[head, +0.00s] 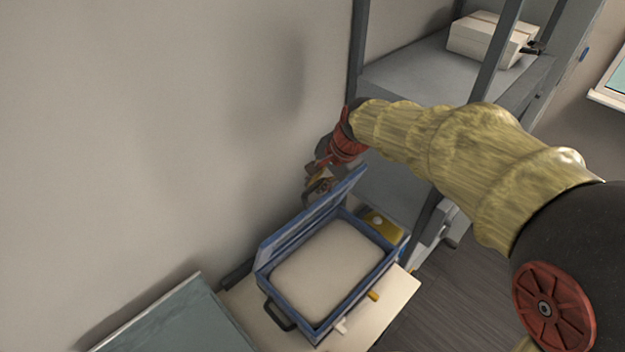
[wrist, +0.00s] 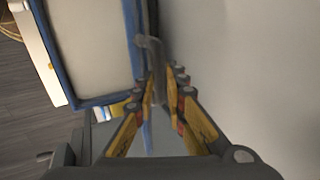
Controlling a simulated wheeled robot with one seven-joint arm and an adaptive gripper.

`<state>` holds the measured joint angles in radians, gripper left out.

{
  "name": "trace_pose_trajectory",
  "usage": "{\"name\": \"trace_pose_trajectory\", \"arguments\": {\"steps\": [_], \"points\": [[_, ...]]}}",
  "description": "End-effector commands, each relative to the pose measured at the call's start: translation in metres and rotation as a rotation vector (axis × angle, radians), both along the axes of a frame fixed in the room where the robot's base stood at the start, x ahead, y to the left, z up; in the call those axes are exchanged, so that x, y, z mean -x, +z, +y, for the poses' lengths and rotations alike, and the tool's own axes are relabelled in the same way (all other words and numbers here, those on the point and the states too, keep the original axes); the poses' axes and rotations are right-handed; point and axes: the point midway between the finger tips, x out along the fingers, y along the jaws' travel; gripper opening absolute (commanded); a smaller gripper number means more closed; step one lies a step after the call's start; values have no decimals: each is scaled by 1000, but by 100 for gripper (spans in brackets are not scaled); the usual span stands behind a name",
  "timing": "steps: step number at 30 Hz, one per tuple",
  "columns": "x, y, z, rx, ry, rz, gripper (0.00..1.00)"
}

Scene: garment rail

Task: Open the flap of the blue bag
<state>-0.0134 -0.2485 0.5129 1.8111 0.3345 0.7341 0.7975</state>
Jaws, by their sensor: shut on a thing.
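The blue bag (head: 268,290) is box-shaped and lies on a pale board. Its flap (head: 312,215) stands raised along the wall side, and a cream inside (head: 330,270) shows. My gripper (head: 318,184) is at the far end of the flap, partly hidden behind it and my arm. In the wrist view, the bag's blue rim (wrist: 133,45) and cream inside (wrist: 90,45) are left of my gripper (wrist: 162,80). The fingers are shut on the flap, seen nearly edge-on there; the exact contact is hard to see.
A plain wall (head: 150,130) is close behind the bag. A grey shelf rack (head: 420,80) with a white box (head: 490,38) stands at the back right. A grey-green surface (head: 180,320) is at lower left. Dark floor (head: 450,300) lies right of the pale board (head: 385,320).

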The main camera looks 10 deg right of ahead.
Motion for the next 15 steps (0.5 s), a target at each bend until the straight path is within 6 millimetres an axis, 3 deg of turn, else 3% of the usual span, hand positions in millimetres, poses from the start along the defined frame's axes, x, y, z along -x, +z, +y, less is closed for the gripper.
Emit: {"name": "trace_pose_trajectory", "arguments": {"steps": [6, 7, 15], "points": [[0, 0, 0, 0, 0, 1, 0], [0, 0, 0, 0, 0, 1, 15], [0, 0, 0, 1, 0, 1, 30]]}}
